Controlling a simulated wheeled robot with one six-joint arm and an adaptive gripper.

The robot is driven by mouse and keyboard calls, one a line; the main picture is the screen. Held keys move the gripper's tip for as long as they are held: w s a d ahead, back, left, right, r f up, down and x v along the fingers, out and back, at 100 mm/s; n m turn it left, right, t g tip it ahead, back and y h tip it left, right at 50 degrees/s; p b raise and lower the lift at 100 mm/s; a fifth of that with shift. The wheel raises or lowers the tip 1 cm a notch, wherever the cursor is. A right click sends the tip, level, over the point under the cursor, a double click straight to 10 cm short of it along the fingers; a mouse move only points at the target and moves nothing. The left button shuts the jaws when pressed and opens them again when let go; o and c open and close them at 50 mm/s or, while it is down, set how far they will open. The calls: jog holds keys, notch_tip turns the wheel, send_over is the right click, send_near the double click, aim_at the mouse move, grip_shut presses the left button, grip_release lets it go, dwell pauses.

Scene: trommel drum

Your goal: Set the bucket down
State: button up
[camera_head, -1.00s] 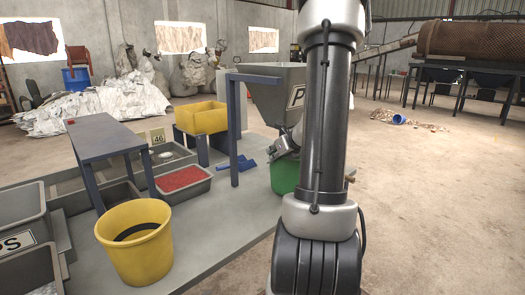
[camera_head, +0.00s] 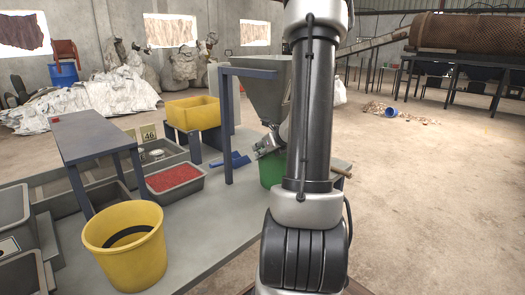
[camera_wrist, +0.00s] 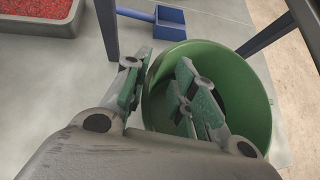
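The green bucket (camera_head: 269,172) stands upright under the hopper in the head view, largely hidden behind my arm. Its base appears to be on the grey table, but contact is hidden. In the wrist view the green bucket (camera_wrist: 262,105) is seen from above and looks empty. My gripper (camera_wrist: 160,75) is at its left rim, one finger outside the wall and one inside. The fingers are apart, with a visible gap between the inner finger and the wall. My gripper also shows in the head view (camera_head: 266,146).
A hopper (camera_head: 258,95) on a blue frame rises over the green bucket. A yellow bucket (camera_head: 125,262) and a tray of red granules (camera_head: 150,194) are at left. A blue scoop (camera_wrist: 168,20) lies beside the green bucket. Table space in front is bare.

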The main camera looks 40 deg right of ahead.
jog(key=v, duration=1.2)
jog(key=s+a+r+n+g+y, duration=0.1)
jog(key=a+r+n+y, duration=0.1)
jog(key=a+n, duration=0.65)
jog(key=s+a+r+n+g+y, duration=0.1)
jog(key=s+a+n+g+y, duration=0.1)
jog(key=a+n, duration=0.65)
jog(key=s+a+r+n+g+h, duration=0.1)
jog(key=s+n, duration=0.4)
jog(key=n, duration=0.5)
jog(key=s+a+r+n+g+h, duration=0.1)
jog(key=s+a+n, duration=0.3)
jog(key=n, duration=0.6)
jog(key=shift+s+r+g+h, duration=0.45)
jog(key=shift+s+g, duration=0.25)
jog(key=shift+s, duration=0.4)
